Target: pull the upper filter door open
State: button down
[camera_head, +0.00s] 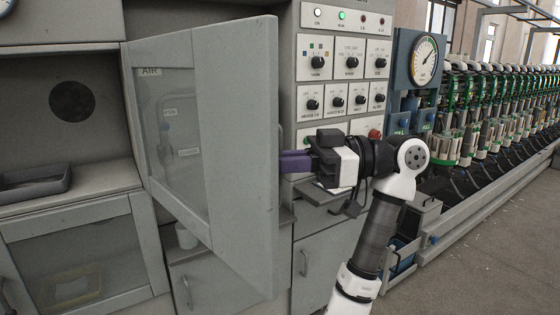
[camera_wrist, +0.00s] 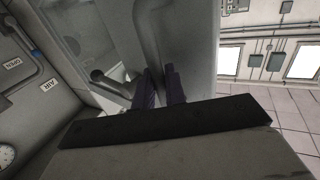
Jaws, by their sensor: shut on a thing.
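The upper filter door (camera_head: 237,140) is a grey framed panel with a glass pane. In the head view it stands swung out from the cabinet, its free edge towards me and to the right. My gripper (camera_head: 290,162) is at that free edge, its purple fingers partly hidden behind the door. In the wrist view the fingers (camera_wrist: 160,88) are closed together on the grey door handle (camera_wrist: 147,38), a curved bar on the door's face.
A lower glass-fronted door (camera_head: 85,255) is closed at left, below a shelf with a dark tray (camera_head: 35,183). A control panel (camera_head: 345,70) with knobs and a gauge (camera_head: 424,60) stand behind my arm. Open floor (camera_head: 490,260) lies at lower right.

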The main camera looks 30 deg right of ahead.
jog(key=c, duration=1.5)
grip_release()
jog(key=shift+w+a, duration=0.1)
jog(key=shift+c, duration=0.2)
jog(key=b+v, duration=0.3)
jog(key=v, duration=1.1)
jog(key=shift+a+f, duration=0.1)
